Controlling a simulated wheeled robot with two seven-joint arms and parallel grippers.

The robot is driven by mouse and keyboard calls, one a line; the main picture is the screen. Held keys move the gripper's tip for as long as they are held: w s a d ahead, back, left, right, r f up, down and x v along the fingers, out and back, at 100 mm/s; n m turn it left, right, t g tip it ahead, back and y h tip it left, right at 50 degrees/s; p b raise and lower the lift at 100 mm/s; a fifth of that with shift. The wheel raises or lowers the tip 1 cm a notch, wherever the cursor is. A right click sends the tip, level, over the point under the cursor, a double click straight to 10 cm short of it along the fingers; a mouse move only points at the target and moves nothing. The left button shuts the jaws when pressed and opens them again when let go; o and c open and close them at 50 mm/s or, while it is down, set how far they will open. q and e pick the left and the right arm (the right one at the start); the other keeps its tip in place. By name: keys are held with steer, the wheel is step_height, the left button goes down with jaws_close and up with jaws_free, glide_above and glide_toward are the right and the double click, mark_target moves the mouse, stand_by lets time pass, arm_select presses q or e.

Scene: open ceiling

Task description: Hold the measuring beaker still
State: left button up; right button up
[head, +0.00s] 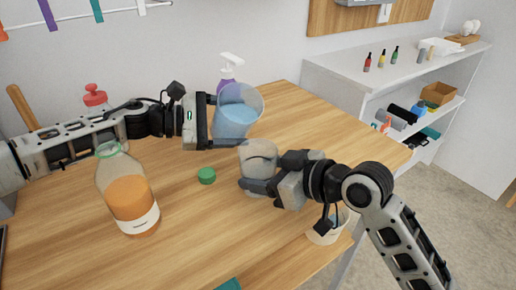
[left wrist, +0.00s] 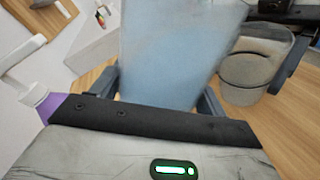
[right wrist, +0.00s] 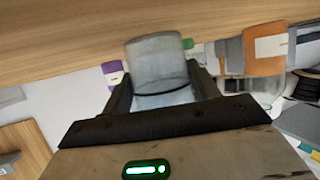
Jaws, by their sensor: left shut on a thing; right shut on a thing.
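The clear measuring beaker (head: 258,153) stands on the wooden table, right of the green cap. My right gripper (head: 262,187) is shut around its side; the right wrist view shows the beaker (right wrist: 158,62) between the fingers. I cannot tell whether it holds liquid. My left gripper (head: 212,120) is shut on a clear vessel with blue liquid (head: 236,118), above the table and tilted toward the right, up and behind the beaker. In the left wrist view the blue vessel (left wrist: 172,50) fills the middle, with the beaker (left wrist: 247,72) to its right.
A bottle of orange liquid (head: 132,200) stands at the left front, with a green cap (head: 206,176) lying nearby. A purple spray bottle (head: 229,72) and a red-topped bottle (head: 94,97) stand behind. A white cup (head: 322,234) is near the table's front edge, partly hidden by my right arm.

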mark_target(231, 106)
arm_select(q)
steer(key=shift+r+m+y, duration=0.3)
steer(key=shift+r+m, duration=0.6)
steer(key=shift+r, duration=0.15)
stand_by(0.6)
steer(key=shift+w+f+m+t, duration=0.1)
steer(key=shift+m+t, duration=0.3)
steer(key=shift+m, duration=0.2)
stand_by(0.8)
steer(key=shift+r+m+t+y, duration=0.3)
steer(key=shift+r+m+y, duration=0.2)
steer(key=shift+r+m, duration=0.35)
stand_by(2.4)
step_height(231, 106, down, 2)
steer(key=shift+f+n+h, duration=0.1)
steer(key=shift+n+h, duration=0.2)
steer(key=shift+n, duration=0.65)
steer(key=shift+r+n+g, duration=0.3)
steer(key=shift+n+g, duration=0.2)
steer(key=shift+s+d, duration=0.1)
steer(key=shift+s, duration=0.1)
